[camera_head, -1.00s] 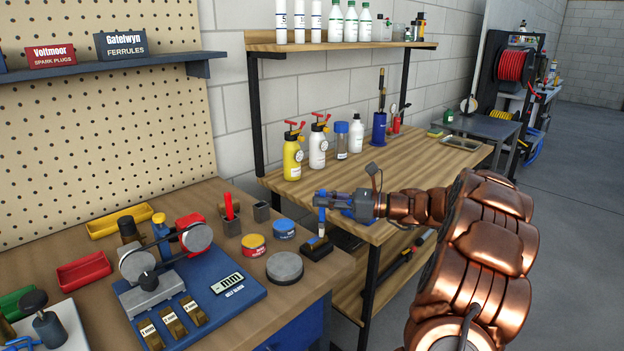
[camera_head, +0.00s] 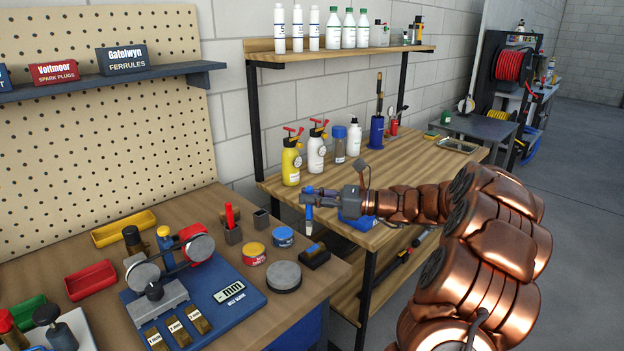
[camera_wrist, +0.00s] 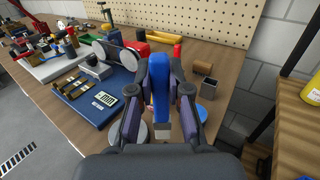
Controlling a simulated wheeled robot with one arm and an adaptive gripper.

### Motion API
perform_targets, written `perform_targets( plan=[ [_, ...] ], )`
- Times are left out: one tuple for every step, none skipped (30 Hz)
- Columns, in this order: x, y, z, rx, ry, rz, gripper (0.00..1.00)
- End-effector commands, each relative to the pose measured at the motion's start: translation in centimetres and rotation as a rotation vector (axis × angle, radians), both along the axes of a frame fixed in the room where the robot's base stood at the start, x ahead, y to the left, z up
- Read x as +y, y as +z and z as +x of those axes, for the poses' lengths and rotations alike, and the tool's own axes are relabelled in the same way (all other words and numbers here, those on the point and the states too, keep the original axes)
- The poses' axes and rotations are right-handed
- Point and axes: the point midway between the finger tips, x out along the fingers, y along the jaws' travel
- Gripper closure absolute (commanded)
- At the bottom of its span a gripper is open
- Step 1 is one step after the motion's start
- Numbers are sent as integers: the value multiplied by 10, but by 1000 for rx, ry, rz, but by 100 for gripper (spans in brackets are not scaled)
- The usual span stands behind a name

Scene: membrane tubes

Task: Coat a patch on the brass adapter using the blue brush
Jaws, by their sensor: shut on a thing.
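My gripper (camera_head: 309,198) is shut on the blue brush (camera_head: 308,213), holding it upright, pale bristles down, above the bench's right end. The wrist view shows its blue handle (camera_wrist: 158,80) between my fingers, with the bristle end partly hidden.
A blue gauge base (camera_head: 245,302) with two grey discs stands at left. A yellow tin (camera_head: 253,252), blue tin (camera_head: 283,236) and grey disc (camera_head: 284,273) stand near the brush. Bottles (camera_head: 291,165) line the other table. A gap separates the benches.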

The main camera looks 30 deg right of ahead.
Motion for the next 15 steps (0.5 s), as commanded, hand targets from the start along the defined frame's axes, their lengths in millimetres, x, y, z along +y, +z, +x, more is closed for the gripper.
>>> perform_targets(
  plan=[
    [1, 10, 0, 0, 1, 0, 100],
    [1, 12, 0, 0, 2, 0, 100],
    [1, 16, 0, 0, 2, 0, 100],
    [1, 18, 0, 0, 3, 0, 100],
    [2, 20, 1, 0, 3, 0, 100],
    [2, 22, 1, 1, 3, -1, 100],
    [2, 23, 1, 0, 4, 0, 100],
    [2, 24, 1, 1, 4, -1, 100],
    [2, 25, 1, 1, 4, -1, 100],
    [2, 24, 1, 1, 4, 0, 100],
    [2, 24, 1, 1, 4, -1, 100],
    [2, 24, 1, 1, 4, 0, 100],
    [2, 23, 1, 1, 4, -1, 100],
    [2, 23, 1, 1, 4, 0, 100],
    [2, 23, 1, 1, 4, -1, 100]
  ],
)
